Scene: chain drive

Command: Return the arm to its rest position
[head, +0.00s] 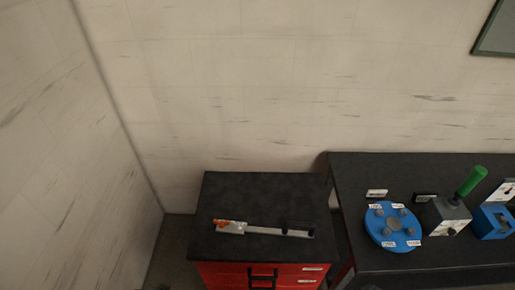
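Neither of my arms nor their grippers shows in the head view. A long, thin grey tool (262,229) lies flat on the black top of a red drawer cabinet (265,190). It has an orange part at its left end and a dark part near its right end. A round blue disc (372,229) with several grey pieces and white labels sits on the black table (358,172) at the right.
On the table, a grey box with an upright green handle (470,181) stands right of the disc. A blue device (490,222) is at the right edge. A narrow gap separates cabinet and table. Walls close off the back and left. The cabinet's back half is clear.

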